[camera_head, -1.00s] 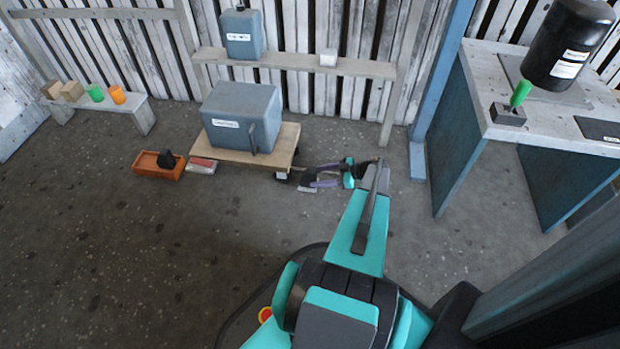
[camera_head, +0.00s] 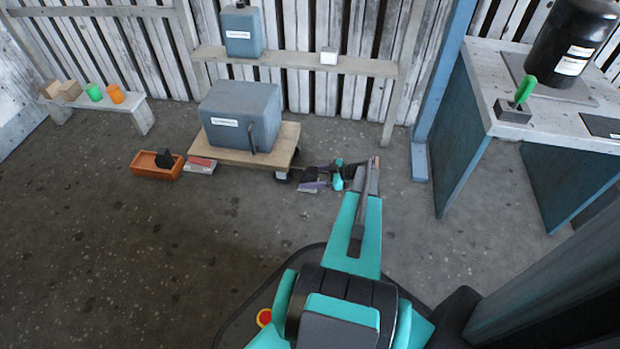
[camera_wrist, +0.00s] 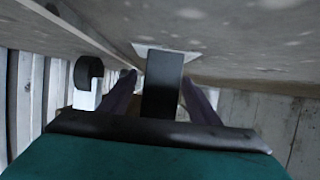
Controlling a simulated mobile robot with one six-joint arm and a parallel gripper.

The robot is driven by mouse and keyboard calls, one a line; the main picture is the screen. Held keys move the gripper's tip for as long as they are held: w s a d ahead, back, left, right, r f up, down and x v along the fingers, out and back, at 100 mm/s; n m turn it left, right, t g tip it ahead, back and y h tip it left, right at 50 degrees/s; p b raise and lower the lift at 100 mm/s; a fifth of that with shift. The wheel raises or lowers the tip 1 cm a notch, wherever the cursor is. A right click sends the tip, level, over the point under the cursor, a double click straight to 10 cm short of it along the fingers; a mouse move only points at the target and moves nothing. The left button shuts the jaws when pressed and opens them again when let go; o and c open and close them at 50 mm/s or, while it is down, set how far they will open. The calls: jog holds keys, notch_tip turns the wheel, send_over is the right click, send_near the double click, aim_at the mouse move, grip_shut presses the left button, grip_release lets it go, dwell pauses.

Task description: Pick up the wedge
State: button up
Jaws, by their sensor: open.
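A dark block (camera_wrist: 162,82), which looks like the wedge, stands between my fingers in the wrist view, with a pale flat plate at its far end. My gripper (camera_wrist: 158,92) is open, with one purple finger on each side of the block. I cannot tell whether the fingers touch it. In the head view my gripper (camera_head: 313,180) is low over the floor, beside the right front corner of the wooden trolley (camera_head: 225,157). The wedge is too small and too covered there to make out clearly.
A black caster wheel (camera_wrist: 88,72) is close to the left finger. The trolley carries a large grey box (camera_head: 240,112). An orange tray (camera_head: 150,170) and a red-and-grey block (camera_head: 200,165) lie left of it. A bench (camera_head: 520,130) stands right. Open floor lies in front.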

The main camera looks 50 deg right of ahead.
aim_at(309, 169)
jog(key=shift+c, duration=0.2)
jog(key=c, duration=1.2)
jog(key=shift+r, duration=0.15)
notch_tip(309, 169, up, 10)
jog(key=p, duration=0.4)
